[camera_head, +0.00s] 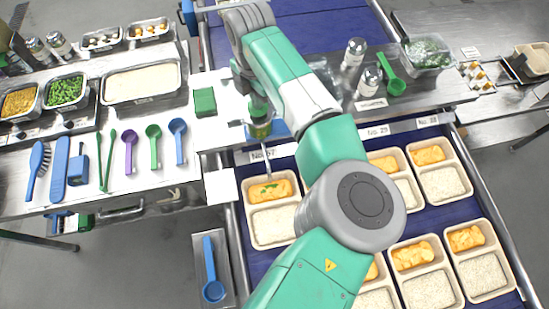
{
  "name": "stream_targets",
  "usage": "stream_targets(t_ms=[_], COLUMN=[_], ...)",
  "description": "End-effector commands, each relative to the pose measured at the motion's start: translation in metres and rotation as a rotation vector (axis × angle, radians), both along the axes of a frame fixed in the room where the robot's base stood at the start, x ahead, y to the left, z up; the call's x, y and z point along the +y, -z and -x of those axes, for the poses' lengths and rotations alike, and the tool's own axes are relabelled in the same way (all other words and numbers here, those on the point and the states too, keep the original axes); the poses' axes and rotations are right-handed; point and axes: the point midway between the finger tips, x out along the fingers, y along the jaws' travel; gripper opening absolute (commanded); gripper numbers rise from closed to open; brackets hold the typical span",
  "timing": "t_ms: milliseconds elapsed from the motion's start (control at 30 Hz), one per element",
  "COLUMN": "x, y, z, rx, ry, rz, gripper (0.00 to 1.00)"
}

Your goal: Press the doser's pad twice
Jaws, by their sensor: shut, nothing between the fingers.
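The doser (260,130) looks like a small clear container with green contents, at the near edge of the steel table. A thin spout reaches from it toward the tray marked No. 27 (250,225). My gripper (258,108) points down right above the doser and is shut, with nothing held. It covers the top of the doser, so the pad is hidden and I cannot tell whether they touch. Green bits lie on the orange food (270,189) in that tray, below the spout.
A green block (205,102) lies left of the doser. Shakers (354,53), a green scoop (391,80) and a herb tub (427,54) stand to the right. More filled trays (445,180) line the blue belt (262,258). Spoons and brushes lie at left.

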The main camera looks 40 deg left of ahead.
Motion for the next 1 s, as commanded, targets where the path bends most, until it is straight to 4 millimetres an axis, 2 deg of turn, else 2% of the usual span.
stream_targets(t_ms=[433,1000], x=[0.0,0.0], y=[-0.031,-0.031], z=[0.0,0.0], rx=[0.001,0.0], ry=[0.001,0.0], rz=[0.0,0.0], gripper=[0.0,0.0])
